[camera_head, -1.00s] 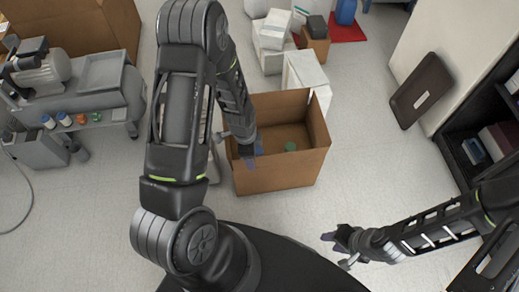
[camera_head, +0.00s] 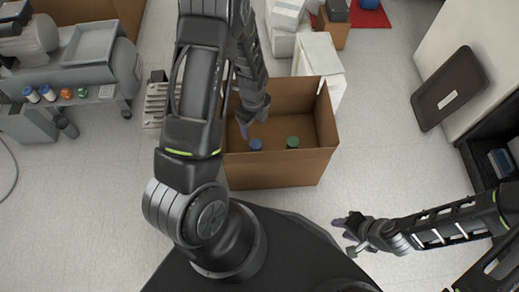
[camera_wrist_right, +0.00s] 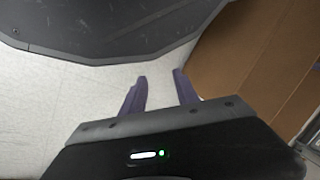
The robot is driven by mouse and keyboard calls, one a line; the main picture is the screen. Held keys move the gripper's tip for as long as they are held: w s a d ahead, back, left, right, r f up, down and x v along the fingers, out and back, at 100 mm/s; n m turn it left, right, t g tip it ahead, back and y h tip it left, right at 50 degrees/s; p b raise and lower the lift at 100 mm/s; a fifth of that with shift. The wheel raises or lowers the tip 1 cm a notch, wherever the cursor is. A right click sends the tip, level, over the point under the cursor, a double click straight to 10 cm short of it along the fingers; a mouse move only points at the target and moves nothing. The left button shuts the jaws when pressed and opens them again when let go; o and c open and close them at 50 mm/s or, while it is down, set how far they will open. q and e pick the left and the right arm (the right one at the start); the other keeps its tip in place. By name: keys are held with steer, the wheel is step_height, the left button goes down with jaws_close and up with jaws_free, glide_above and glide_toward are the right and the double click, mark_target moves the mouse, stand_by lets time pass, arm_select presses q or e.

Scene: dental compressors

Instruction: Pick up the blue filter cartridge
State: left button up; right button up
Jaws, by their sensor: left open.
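A blue-topped filter cartridge (camera_head: 256,144) stands inside an open cardboard box (camera_head: 275,172) in the head view, with a green-topped one (camera_head: 292,142) to its right. My left gripper (camera_head: 245,131) is open over the left part of the box, just above and left of the blue top in the picture; they look apart. My right gripper (camera_head: 342,223) is low at the right, outside the box. In the right wrist view its two fingers (camera_wrist_right: 160,80) are parted with nothing between them.
A cart (camera_head: 80,95) at the left holds several small cartridges, including blue-topped ones (camera_head: 30,94). White boxes (camera_head: 318,58) stand behind the cardboard box. A dark shelf (camera_head: 490,150) and a leaning brown panel (camera_head: 450,88) are at the right. Floor between is clear.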

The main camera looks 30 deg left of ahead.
mark_target(256, 143)
arm_select(q)
steer(key=f+b, duration=0.2)
steer(key=f, duration=0.1)
steer(key=f+b, duration=0.3)
steer(key=w+f+b, duration=0.1)
steer(key=f+b, duration=0.1)
steer(key=f, duration=0.1)
steer(key=shift+f, duration=0.2)
arm_select(e)
step_height(256, 143, down, 9)
steer(key=w, duration=0.2)
steer(key=shift+d+f, duration=0.15)
steer(key=shift+d, duration=0.2)
arm_select(q)
steer(key=shift+f+b, duration=0.7)
steer(key=shift+f, duration=0.55)
arm_select(e)
steer(key=shift+f, duration=0.55)
arm_select(q)
steer(key=f+b, duration=0.3)
steer(key=f, duration=0.2)
steer(key=shift+s+f, duration=0.15)
steer(key=shift+s, duration=0.05)
arm_select(e)
steer(key=f, duration=0.3)
steer(key=shift+w+f, duration=0.1)
steer(key=shift+w, duration=0.2)
